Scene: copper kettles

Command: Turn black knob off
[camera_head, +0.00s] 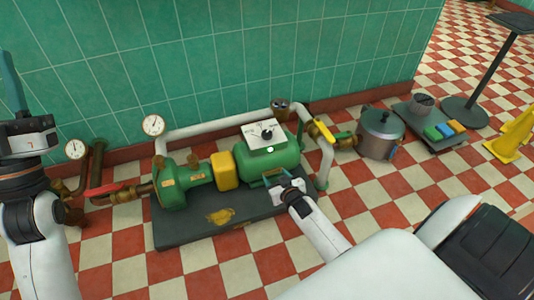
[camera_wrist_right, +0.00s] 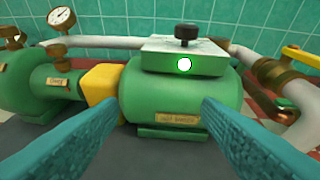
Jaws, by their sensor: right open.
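The black knob (camera_head: 267,134) sits on top of a white control box (camera_head: 255,140) on the green motor (camera_head: 256,165). In the right wrist view the knob (camera_wrist_right: 187,34) stands upright on the box, and a round lamp (camera_wrist_right: 184,64) on the box's front face glows green. My right gripper (camera_head: 284,179) is open and empty in front of the motor, below the knob and apart from it. Its two blue fingers frame the motor in the right wrist view (camera_wrist_right: 163,112). My left gripper (camera_head: 14,95) is raised at the far left, away from the knob; its jaw opening cannot be made out.
White pipes (camera_head: 205,122) run behind and right of the pump. Pressure gauges (camera_head: 153,125), a red-handled valve (camera_head: 105,189) and a yellow-handled valve (camera_head: 324,130) are nearby. A metal pot (camera_head: 380,133) stands right. The space above the control box is clear.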

